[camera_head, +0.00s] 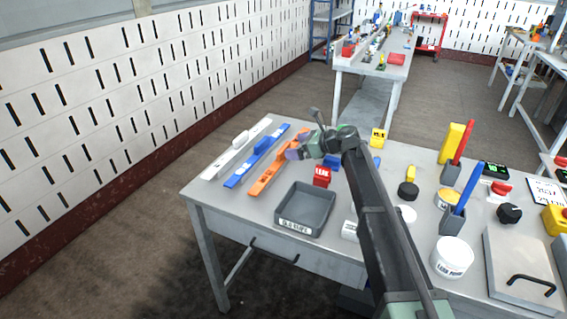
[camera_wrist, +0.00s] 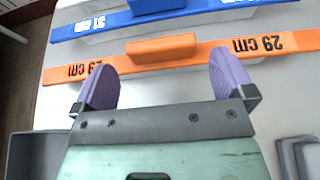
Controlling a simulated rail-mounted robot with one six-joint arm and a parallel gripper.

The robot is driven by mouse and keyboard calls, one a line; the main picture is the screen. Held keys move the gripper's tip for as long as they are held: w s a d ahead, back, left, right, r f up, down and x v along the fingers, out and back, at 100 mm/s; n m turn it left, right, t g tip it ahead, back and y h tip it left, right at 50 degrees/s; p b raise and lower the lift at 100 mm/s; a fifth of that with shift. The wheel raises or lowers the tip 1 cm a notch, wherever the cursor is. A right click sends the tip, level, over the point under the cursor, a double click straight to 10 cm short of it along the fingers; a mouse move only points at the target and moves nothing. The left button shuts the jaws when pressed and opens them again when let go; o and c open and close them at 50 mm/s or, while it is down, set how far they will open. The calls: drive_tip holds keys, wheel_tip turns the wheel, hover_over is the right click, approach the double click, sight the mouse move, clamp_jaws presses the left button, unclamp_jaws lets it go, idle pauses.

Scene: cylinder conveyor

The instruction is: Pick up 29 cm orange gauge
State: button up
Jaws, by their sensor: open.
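The orange gauge (camera_head: 268,175) lies flat on the table's left part, to the right of a blue gauge. In the wrist view the orange gauge (camera_wrist: 190,59) runs across the picture, marked "29 cm" at both sides, with a raised orange block at its middle. My gripper (camera_wrist: 168,80) is open, its two purple fingers apart and empty between them. The fingertips appear at the gauge's near edge, one on each side of the raised block; I cannot tell whether they touch. In the head view my gripper (camera_head: 297,147) is over the gauge's far part and hides some of it.
The blue 31 cm gauge (camera_head: 245,169) and a white gauge (camera_head: 221,163) lie to the left. A grey tray (camera_head: 329,211) sits near the front edge, with a red block (camera_head: 321,177) behind it. The table's right side is crowded with containers and tools.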

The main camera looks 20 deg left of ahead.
sight(286, 147)
drive_tip(key=x, duration=0.2)
drive_tip(key=shift+a+f, duration=0.15)
drive_tip(key=shift+a, duration=0.1)
drive_tip(key=b+x, duration=0.2)
drive_tip(key=x, duration=0.3)
drive_tip(key=c, duration=0.8)
drive_tip(key=shift+c, duration=0.2)
wheel_tip(286, 147, up, 20)
drive_tip(key=p, duration=2)
